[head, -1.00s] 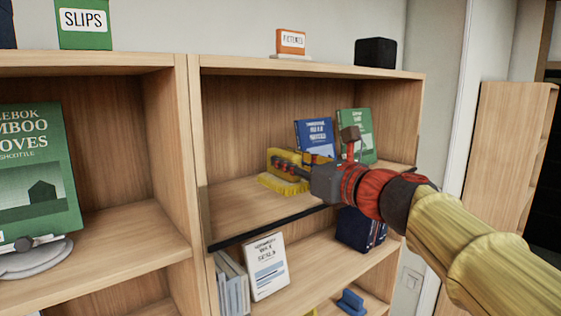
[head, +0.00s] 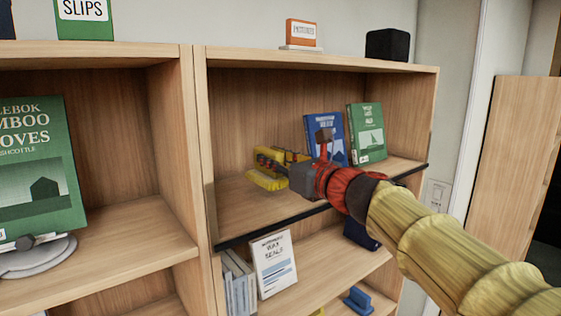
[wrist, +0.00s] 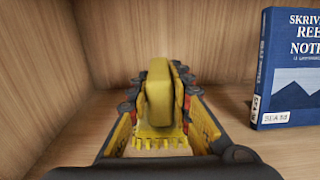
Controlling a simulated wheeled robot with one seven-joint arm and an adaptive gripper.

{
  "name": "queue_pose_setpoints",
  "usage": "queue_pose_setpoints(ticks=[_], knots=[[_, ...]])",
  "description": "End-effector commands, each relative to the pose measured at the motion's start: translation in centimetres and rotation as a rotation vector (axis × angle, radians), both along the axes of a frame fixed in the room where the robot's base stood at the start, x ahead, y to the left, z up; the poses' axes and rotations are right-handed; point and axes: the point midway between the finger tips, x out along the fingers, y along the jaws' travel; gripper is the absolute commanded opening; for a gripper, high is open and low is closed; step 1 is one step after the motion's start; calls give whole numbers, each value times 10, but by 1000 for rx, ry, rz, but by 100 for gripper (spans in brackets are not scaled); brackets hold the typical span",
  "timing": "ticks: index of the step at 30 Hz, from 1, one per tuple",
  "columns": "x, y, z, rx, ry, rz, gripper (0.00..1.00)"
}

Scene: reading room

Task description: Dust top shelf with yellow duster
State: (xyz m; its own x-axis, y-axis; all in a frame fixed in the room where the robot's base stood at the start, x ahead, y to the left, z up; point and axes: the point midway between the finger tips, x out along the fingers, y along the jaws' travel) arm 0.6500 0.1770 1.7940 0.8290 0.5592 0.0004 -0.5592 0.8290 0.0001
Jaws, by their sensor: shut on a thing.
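My gripper (head: 284,168) is inside the top shelf (head: 240,205) of the right bookcase, reaching in from the right. It is shut on the yellow duster (head: 262,181), which also shows in the wrist view (wrist: 159,105). The duster's bristles point down at the shelf board, near its left-middle part; I cannot tell for certain whether they touch it. In the wrist view the jaws sit on both sides of the duster, and the back corner of the shelf lies beyond it.
A blue book (head: 322,130) and a green book (head: 367,133) stand at the shelf's right; the blue one also shows in the wrist view (wrist: 290,70). A dark strip (head: 290,220) edges the shelf front. An orange box (head: 301,33) and a black box (head: 388,45) stand on the bookcase.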

Motion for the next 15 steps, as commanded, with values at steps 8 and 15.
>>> queue_pose_setpoints(ticks=[8,15], knots=[[24,17,-3,0,0,2,0],[23,16,-23,-1,-1,0,0]])
